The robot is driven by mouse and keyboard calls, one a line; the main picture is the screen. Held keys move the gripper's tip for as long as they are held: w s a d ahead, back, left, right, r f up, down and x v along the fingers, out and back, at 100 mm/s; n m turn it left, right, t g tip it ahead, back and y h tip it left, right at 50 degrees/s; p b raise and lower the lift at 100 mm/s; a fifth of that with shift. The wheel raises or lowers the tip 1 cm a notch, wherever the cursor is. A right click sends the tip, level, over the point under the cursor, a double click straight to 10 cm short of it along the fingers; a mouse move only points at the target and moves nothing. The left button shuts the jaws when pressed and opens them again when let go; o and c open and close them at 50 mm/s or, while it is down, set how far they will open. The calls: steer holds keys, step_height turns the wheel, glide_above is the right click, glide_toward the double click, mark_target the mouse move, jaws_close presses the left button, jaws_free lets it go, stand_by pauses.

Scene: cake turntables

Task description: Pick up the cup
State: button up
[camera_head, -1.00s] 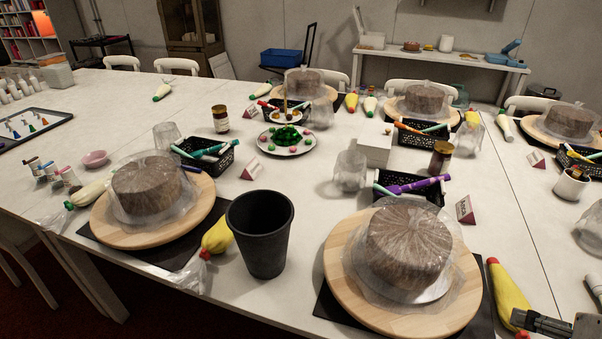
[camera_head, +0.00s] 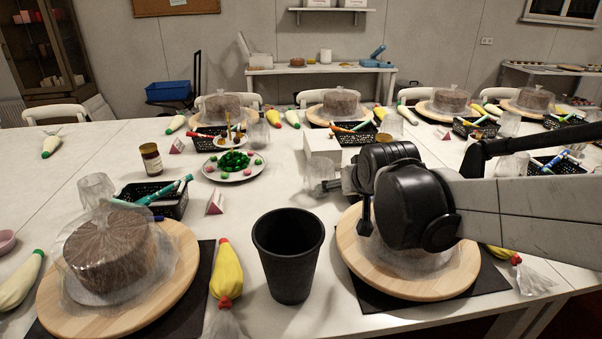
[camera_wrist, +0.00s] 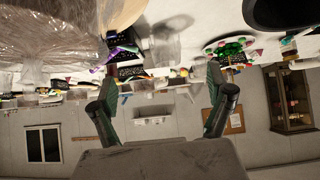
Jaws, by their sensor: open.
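A large black cup (camera_head: 288,258) stands upright near the table's front edge. Its dark rim shows at the upper right of the wrist view (camera_wrist: 282,10), which is upside down. A clear cup (camera_head: 318,170) stands farther back; the wrist view shows a clear cup (camera_wrist: 166,46) beyond the gap between my fingers. My gripper (camera_head: 345,203) is above the right wooden turntable (camera_head: 440,287), right of and behind the black cup. In the wrist view my gripper (camera_wrist: 160,88) is open and empty between its fingers. My arm hides most of the right covered cake.
Behind are a black basket (camera_head: 160,207), a plate of sweets (camera_head: 235,174), a jar (camera_head: 151,160) and a white box (camera_head: 323,150).

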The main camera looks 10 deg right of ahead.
steer(key=w+f+t+b, duration=0.1)
steer(key=w+f, duration=0.3)
steer(key=w, duration=0.5)
steer(key=t+b, duration=0.1)
steer(key=b, duration=0.1)
glide_toward(319, 182)
steer(key=x, duration=0.3)
steer(key=b+x, duration=0.1)
steer(key=x, duration=0.2)
steer(key=b+x, duration=0.1)
steer(key=x, duration=0.2)
steer(key=shift+w+d+f, duration=0.1)
steer(key=shift+w+d, duration=0.15)
steer(key=shift+w, duration=0.05)
steer(key=shift+d+b+x, duration=0.2)
steer(key=shift+b+x, duration=0.75)
steer(key=shift+x, duration=1.65)
steer(key=c, duration=1.5)
